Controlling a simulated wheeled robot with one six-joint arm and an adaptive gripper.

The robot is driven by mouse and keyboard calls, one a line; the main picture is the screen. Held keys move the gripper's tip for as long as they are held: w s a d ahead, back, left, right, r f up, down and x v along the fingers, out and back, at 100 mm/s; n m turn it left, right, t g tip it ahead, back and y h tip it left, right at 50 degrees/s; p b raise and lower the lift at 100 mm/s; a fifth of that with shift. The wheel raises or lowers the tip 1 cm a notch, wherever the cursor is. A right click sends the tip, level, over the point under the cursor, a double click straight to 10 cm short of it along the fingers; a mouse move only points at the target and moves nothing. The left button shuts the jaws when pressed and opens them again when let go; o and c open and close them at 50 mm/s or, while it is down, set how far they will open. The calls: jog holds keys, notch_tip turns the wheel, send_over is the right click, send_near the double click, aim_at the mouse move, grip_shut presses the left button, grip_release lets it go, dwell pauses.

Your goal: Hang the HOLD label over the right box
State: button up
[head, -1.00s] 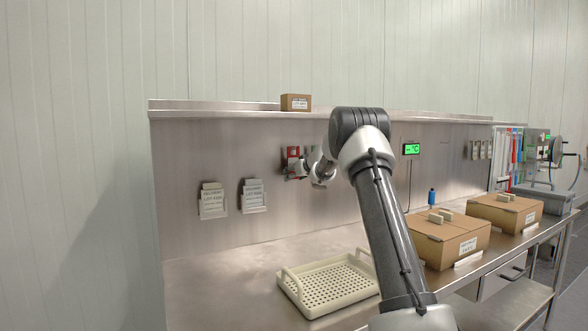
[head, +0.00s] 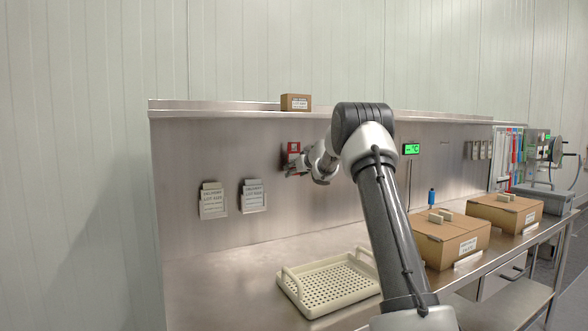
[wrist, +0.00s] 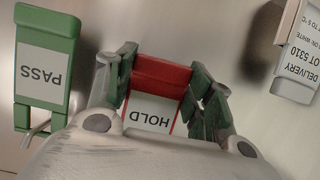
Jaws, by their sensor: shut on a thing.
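The red HOLD label (wrist: 158,92), with a white face, sits between the fingers of my gripper (wrist: 160,100) in the wrist view, its text upside down. The gripper is shut on it. In the head view the red label (head: 293,148) shows in front of the steel back panel, with my gripper (head: 291,172) at its lower part. I cannot tell whether the label still touches its holder. The right box (head: 504,211) is a closed cardboard box on the bench, far to the right of the gripper, with small pale blocks on top.
Another cardboard box (head: 447,242) stands left of the right box. A white perforated tray (head: 342,294) lies on the bench. A green PASS label (wrist: 46,70) and a DELIVERY label (wrist: 298,55) flank the gripper. A small box (head: 296,102) sits on the upper shelf.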

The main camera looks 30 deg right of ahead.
jog(key=shift+s+d, duration=0.1)
jog(key=shift+s, duration=2.8)
